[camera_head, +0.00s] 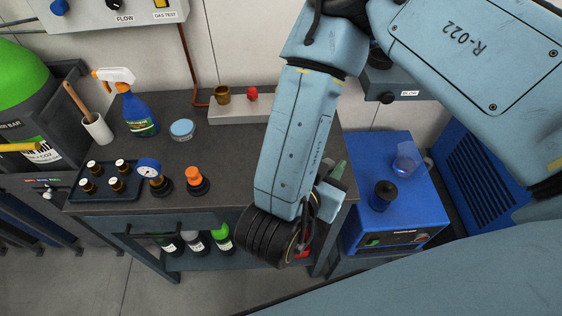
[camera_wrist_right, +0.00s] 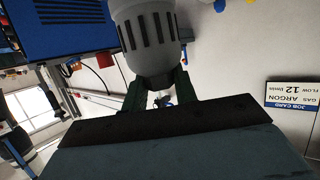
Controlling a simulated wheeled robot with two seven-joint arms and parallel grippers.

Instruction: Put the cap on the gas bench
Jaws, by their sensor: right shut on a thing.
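A grey cap (camera_wrist_right: 148,35) with dark slots around its side fills the top middle of the right wrist view. My right gripper (camera_wrist_right: 160,92) is shut on its narrow dark lower part. In the head view, my right arm crosses the right end of the gas bench (camera_head: 222,160). My right gripper (camera_head: 336,176) shows only in part behind the forearm, near the bench's right edge. My left gripper is not in view.
The bench holds a tray (camera_head: 105,193) of small parts, a gauge (camera_head: 150,170), an orange-topped fitting (camera_head: 195,180), a spray bottle (camera_head: 135,110), a blue tin (camera_head: 182,129) and a grey block (camera_head: 238,113). Its middle is clear. A blue machine (camera_head: 410,210) stands to the right.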

